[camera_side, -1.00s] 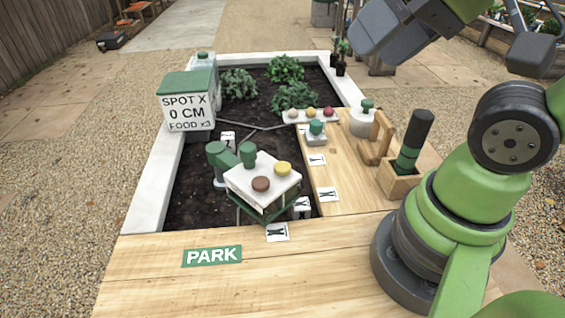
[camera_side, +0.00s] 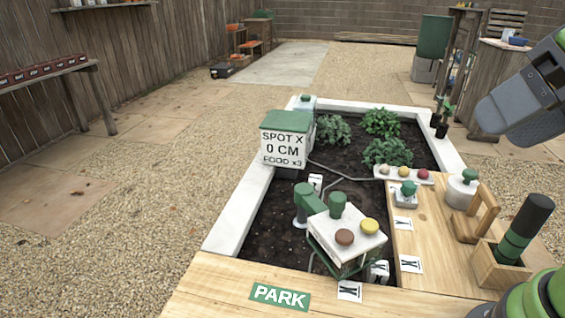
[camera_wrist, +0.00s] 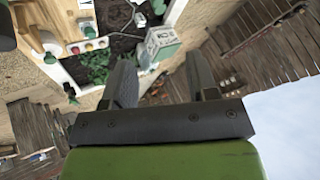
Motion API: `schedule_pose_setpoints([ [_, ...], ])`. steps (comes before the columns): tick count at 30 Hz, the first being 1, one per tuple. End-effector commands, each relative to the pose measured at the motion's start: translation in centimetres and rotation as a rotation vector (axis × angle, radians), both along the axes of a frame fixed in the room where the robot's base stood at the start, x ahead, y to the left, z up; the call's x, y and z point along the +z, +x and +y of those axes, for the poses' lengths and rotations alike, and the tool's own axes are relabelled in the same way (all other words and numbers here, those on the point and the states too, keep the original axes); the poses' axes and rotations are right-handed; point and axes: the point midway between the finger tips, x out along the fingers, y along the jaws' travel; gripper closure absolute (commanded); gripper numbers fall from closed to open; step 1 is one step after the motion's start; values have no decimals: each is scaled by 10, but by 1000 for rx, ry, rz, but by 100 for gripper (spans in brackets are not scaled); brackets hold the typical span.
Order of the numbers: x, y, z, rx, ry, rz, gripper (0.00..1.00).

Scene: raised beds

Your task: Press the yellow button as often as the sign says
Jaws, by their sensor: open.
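The sign (camera_side: 285,148), a white box face under a green top, reads "SPOT X 0 CM FOOD x3"; it also shows small in the wrist view (camera_wrist: 163,38). My gripper (camera_wrist: 160,58) is open and empty in the wrist view, high and away from the buttons. Its fingertips are not clear in the side view.
A green "PARK" label (camera_side: 280,297) lies on the wooden front board. A dark cylinder with green bands (camera_side: 525,228) stands in a wooden holder at right. A white pot (camera_side: 461,191) and several leafy plants (camera_side: 382,122) are farther back. Cards marked X lie about.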

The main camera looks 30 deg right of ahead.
Motion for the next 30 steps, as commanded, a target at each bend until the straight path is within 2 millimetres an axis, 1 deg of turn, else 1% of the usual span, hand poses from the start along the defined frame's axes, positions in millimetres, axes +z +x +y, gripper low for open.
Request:
schedule_pose_setpoints([
  [10, 0, 0, 0, 0, 0, 0, 47],
  [11, 0, 0, 0, 0, 0, 0, 51],
  [12, 0, 0, 0, 0, 0, 0, 61],
  [17, 0, 0, 0, 0, 0, 0, 97],
  [18, 0, 0, 0, 0, 0, 0, 100],
  [30, 0, 0, 0, 0, 0, 0, 100],
])
